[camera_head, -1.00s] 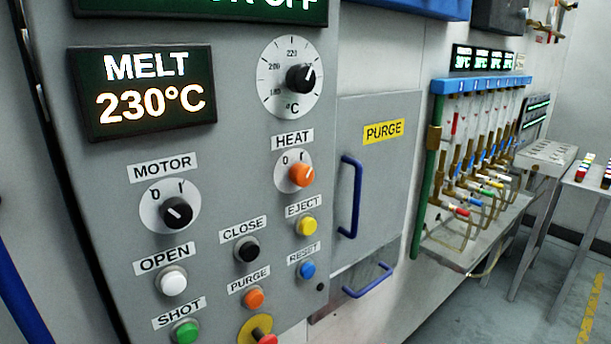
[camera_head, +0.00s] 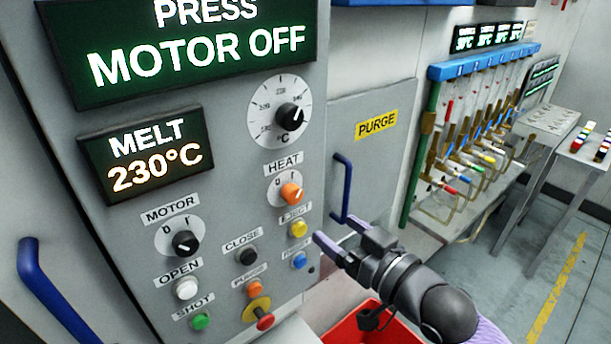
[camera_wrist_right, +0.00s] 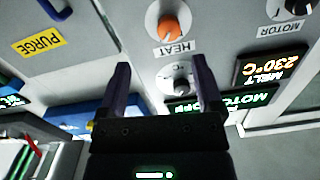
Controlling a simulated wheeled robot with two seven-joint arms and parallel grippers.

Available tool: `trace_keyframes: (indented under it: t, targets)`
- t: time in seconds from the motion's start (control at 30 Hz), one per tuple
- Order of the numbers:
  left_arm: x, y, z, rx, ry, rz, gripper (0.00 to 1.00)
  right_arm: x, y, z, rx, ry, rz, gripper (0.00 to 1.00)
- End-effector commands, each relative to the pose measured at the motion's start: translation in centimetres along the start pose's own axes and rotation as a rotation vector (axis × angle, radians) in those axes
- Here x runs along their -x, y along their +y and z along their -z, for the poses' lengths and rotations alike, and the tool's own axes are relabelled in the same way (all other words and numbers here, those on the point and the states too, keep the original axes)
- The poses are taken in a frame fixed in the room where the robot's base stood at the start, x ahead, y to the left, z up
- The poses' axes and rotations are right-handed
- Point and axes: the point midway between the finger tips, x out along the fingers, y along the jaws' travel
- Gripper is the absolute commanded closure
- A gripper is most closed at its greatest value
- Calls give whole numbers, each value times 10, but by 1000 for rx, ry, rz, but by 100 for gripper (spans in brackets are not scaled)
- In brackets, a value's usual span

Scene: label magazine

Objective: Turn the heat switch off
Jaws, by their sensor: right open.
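The heat switch (camera_head: 292,192) is an orange knob on a white dial marked 0 and I, under the HEAT label on the grey panel. Its mark seems to lie toward the I side, but is too small to be sure. My right gripper (camera_head: 335,230) is open and empty, below and right of the knob, apart from it. In the right wrist view the orange knob (camera_wrist_right: 168,28) shows upside down, ahead of the spread fingers (camera_wrist_right: 160,64). My left gripper is not in view.
The motor knob (camera_head: 182,241), the yellow eject button (camera_head: 298,229) and the blue reset button (camera_head: 299,260) are close by. A blue door handle (camera_head: 343,188) stands out near my right gripper. A red bin (camera_head: 372,328) is below. The screen (camera_head: 190,45) reads PRESS MOTOR OFF.

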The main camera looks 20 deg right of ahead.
Motion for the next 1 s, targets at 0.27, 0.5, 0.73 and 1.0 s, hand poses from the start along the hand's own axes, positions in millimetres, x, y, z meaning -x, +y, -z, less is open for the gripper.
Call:
trace_keyframes:
  t: [0.27, 0.5, 0.73, 1.0]
  targets:
    - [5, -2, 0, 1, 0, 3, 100, -43, -9, 14, 1, 27, 24, 15]
    - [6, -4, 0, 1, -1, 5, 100, -88, -10, 13, 2, 22, 23, 15]
    - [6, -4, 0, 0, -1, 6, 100, -98, -10, 12, 3, 21, 24, 15]
    - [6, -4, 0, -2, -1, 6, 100, -97, -10, 12, 3, 20, 23, 41]
